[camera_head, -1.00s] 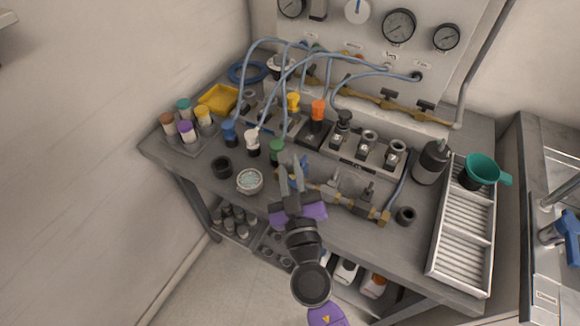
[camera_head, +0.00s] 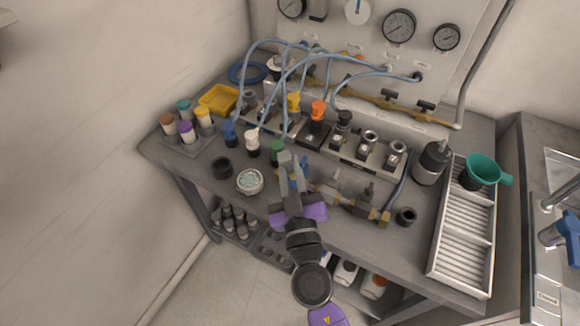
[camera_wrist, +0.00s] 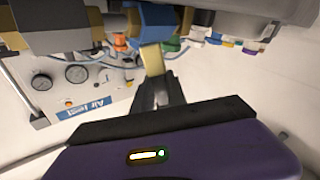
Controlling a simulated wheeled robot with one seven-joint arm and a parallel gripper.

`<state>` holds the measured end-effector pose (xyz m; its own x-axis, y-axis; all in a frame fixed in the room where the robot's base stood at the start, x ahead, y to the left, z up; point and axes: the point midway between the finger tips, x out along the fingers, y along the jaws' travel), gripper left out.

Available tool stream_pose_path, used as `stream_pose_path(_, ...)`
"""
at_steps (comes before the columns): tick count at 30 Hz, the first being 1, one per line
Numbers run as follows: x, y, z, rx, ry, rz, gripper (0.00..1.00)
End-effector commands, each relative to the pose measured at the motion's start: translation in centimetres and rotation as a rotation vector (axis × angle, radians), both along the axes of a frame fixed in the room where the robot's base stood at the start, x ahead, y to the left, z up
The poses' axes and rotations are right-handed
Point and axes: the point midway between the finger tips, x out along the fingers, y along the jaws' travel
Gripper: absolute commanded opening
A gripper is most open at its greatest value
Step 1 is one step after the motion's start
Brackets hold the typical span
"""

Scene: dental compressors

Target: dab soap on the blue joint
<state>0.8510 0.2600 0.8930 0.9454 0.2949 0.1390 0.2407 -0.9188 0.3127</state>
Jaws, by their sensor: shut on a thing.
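The blue joint (camera_wrist: 158,22) is large at the top of the wrist view, on brass and dark pipe fittings. In the head view a bit of blue (camera_head: 304,178) shows just right of my fingers, at the brass pipe on the bench front. My gripper (camera_wrist: 158,88) is shut on a tan strip (camera_wrist: 153,60), seen in the wrist view. The strip's far end meets or overlaps the blue joint; whether they touch I cannot tell. In the head view my gripper (camera_head: 290,168) hides the strip. A round dish with pale bluish foam (camera_head: 249,181) stands left of my gripper.
A green-capped part (camera_head: 277,150) stands close behind my fingers. The brass pipe with valves (camera_head: 350,200) runs to the right. A slatted tray (camera_head: 463,235) and green funnel (camera_head: 482,169) are far right. Blue hoses arch above.

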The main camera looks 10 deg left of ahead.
Motion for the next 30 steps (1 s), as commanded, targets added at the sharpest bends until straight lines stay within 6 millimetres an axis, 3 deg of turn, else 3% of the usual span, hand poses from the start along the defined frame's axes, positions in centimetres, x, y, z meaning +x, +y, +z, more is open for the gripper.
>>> stream_pose_path(30,0.0,0.0,6.9,0.000,0.001,0.000,0.00)
